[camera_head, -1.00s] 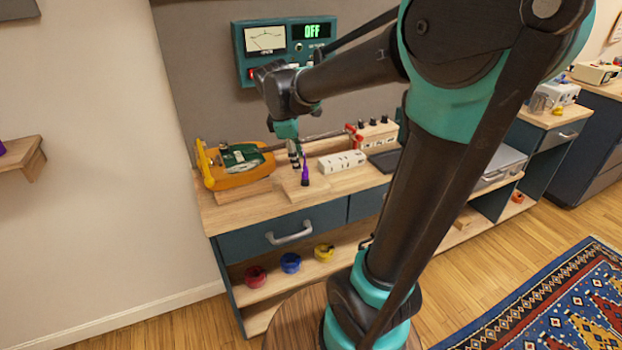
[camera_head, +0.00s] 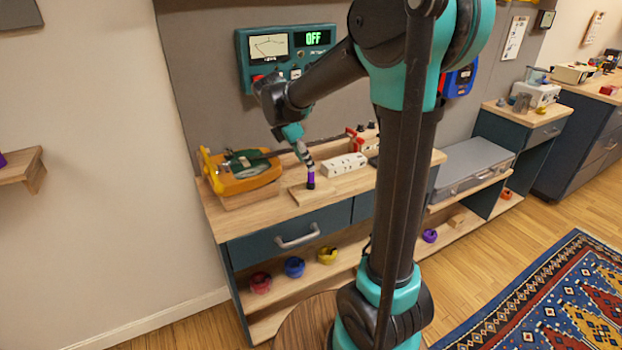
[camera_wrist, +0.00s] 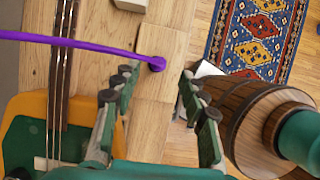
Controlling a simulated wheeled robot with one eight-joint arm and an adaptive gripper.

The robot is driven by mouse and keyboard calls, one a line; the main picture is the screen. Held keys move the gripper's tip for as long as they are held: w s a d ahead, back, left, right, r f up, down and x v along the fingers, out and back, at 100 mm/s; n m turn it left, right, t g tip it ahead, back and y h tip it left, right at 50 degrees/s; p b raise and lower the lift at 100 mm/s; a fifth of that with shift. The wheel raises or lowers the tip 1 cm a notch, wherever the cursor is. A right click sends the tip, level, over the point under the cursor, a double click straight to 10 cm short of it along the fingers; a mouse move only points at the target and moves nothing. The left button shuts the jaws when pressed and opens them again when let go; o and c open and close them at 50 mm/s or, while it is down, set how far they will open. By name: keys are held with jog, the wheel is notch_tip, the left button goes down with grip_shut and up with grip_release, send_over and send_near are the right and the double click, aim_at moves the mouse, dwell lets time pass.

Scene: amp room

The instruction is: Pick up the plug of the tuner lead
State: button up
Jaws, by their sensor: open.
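The purple plug (camera_head: 311,181) stands upright on a low wooden block (camera_head: 300,197) on the bench. In the wrist view the plug (camera_wrist: 157,65) is seen end-on as a round purple knob, with a purple lead (camera_wrist: 80,43) running off to the left. My gripper (camera_head: 306,161) is open and tilted above the plug. In the wrist view my gripper's fingertips (camera_wrist: 158,80) are apart, with the plug in the gap slightly beyond them, nearer the left finger. I see no clear contact. The fingers partly hide the plug's top in the head view.
A yellow and green stringed instrument (camera_head: 238,178) lies left of the block. A white power strip (camera_head: 344,164) lies to the right. A teal meter box (camera_head: 288,50) reading OFF hangs on the wall. Coloured coils (camera_head: 294,267) sit on the shelf below. A round wooden barrel (camera_wrist: 262,125) stands nearby.

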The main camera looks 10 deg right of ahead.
aim_at(311, 174)
jog(key=shift+a+x, duration=0.1)
jog(key=shift+x, duration=1.6)
jog(key=shift+a+x, duration=0.15)
jog(key=shift+x, duration=1.6)
jog(key=shift+f, duration=0.1)
grip_shut()
